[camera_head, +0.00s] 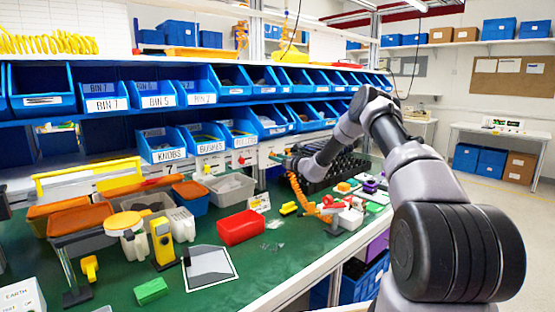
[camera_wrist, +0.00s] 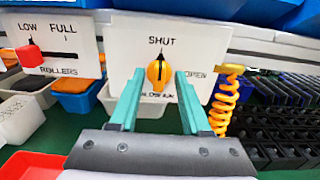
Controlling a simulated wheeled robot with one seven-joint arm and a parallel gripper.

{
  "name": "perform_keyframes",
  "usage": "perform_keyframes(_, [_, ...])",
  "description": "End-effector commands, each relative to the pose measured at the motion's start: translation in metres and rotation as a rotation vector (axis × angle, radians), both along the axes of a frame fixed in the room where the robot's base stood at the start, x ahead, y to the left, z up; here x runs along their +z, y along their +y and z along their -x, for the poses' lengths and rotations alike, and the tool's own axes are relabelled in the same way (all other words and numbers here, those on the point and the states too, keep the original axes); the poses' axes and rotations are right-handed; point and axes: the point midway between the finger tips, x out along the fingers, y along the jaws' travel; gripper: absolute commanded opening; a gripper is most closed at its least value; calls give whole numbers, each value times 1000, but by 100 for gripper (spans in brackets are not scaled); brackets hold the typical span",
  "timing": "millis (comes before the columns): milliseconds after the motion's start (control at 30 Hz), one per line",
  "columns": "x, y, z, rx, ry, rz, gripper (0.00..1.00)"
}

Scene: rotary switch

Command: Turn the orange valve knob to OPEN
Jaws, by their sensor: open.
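The orange valve knob (camera_wrist: 159,74) is on a white panel (camera_wrist: 118,45) in the wrist view. Its dark pointer line stands upright, toward the word SHUT above it. The word OPEN is to the right of the knob, partly covered by a finger. A lower label is partly hidden. My gripper (camera_wrist: 161,71) is open, with one teal finger on each side of the knob in the picture. I cannot tell whether the fingers touch it. In the head view my gripper (camera_head: 283,157) is at the panel row and the orange knob cannot be made out.
A red knob (camera_wrist: 32,53) on a LOW/FULL panel is to the left. An orange coil (camera_wrist: 223,101) hangs close right of the right finger. Black racks (camera_wrist: 265,140) are at the lower right. A red bin (camera_head: 241,228) stands on the green bench (camera_head: 270,265), below blue bins.

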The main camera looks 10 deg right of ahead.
Motion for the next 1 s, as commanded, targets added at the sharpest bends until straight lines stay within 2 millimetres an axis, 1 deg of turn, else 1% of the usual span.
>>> perform_keyframes(167, [0,0,0,0,0,0,48])
perform_keyframes(200, [0,0,0,0,0,0,40])
perform_keyframes(233, [0,0,0,0,0,0,28])
perform_keyframes(267, [0,0,0,0,0,0,17])
perform_keyframes(300, [0,0,0,0,0,0,2])
perform_keyframes(333, [0,0,0,0,0,0,0])
perform_keyframes(733, [0,0,0,0,22,-37,0])
perform_keyframes(1000, [0,-1,0,0,109,-179,0])
